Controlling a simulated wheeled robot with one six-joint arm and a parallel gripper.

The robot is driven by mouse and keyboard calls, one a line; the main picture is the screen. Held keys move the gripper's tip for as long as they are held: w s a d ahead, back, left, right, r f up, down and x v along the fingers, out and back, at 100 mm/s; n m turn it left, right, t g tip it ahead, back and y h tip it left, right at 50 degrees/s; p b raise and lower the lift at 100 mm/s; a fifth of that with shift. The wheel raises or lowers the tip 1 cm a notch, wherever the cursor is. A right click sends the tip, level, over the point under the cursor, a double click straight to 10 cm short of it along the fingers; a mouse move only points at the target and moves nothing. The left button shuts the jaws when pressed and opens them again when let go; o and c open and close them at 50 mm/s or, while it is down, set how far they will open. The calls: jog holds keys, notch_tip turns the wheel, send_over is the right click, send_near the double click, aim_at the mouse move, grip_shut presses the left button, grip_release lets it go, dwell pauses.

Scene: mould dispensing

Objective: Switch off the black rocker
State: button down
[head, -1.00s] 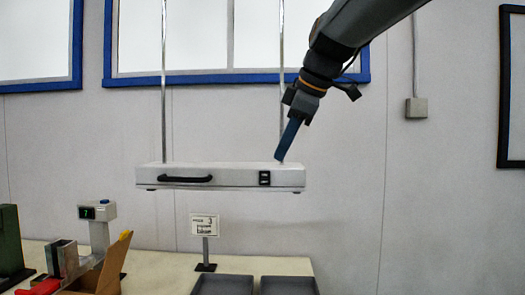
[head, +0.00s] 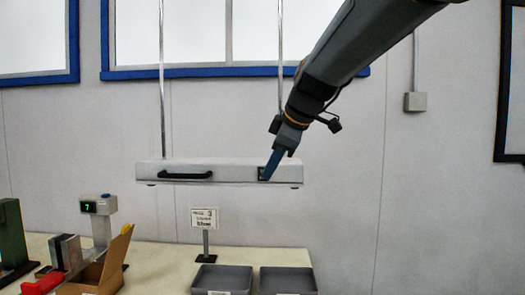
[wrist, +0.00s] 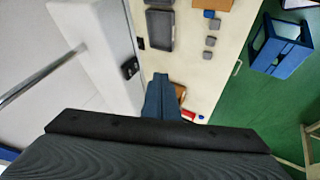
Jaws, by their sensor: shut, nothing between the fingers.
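The black rocker (head: 261,173) is set in the front face of a white hanging box (head: 232,172), near its right end. My gripper (head: 267,178) is shut and empty, its blue fingers pointing down and left. In the head view the fingertips overlap the rocker and hide part of it; I cannot tell there whether they touch. In the wrist view the rocker (wrist: 130,68) shows on the box edge, to the left of my gripper (wrist: 161,78), with a visible gap between them. The rocker's position cannot be made out.
A black handle (head: 185,176) sticks out from the box front at left. Two rods hold the box above the table (head: 165,262). Below are grey trays (head: 222,280), a sign (head: 204,219), a scale with a green display (head: 90,207) and a cardboard box (head: 110,270).

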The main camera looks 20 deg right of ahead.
aim_at(261, 179)
jog(key=w+p, duration=0.1)
jog(key=w+f, duration=0.1)
jog(key=w, duration=0.1)
jog(key=w+f+p, duration=0.1)
jog(key=w, duration=0.1)
jog(key=shift+w+d+f+p, duration=0.15)
jog(key=shift+w+d+p, duration=0.05)
jog(key=shift+d+p, duration=0.15)
jog(key=shift+w, duration=0.1)
jog(key=shift+b, duration=0.45)
jog(key=shift+w, duration=0.1)
jog(key=shift+r+p, duration=0.35)
jog(key=shift+r, duration=0.5)
